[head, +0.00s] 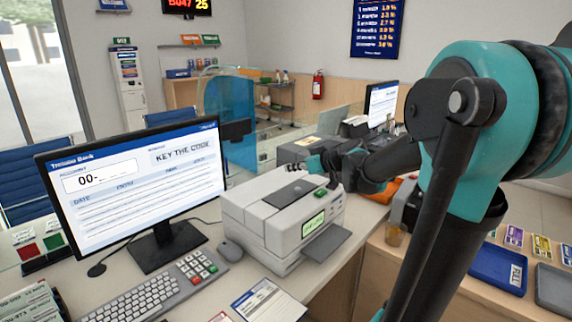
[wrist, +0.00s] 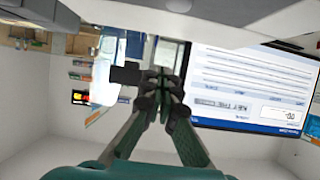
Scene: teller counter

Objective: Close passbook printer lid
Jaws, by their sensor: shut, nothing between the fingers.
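The passbook printer (head: 270,235) is a light grey box on the counter, right of the monitor, with a green-lit display on its front. Its lid (head: 262,208) looks flat on top of the body; I cannot tell whether a small gap is left. A dark flat panel and a green button show on the top.
The monitor (head: 140,190), keyboard (head: 150,300) and mouse (head: 230,248) stand left of the printer. A dark tray (head: 325,244) juts from the printer's front. A booklet (head: 268,302) lies before it. A glass screen (head: 228,105) and another monitor (head: 381,105) are behind.

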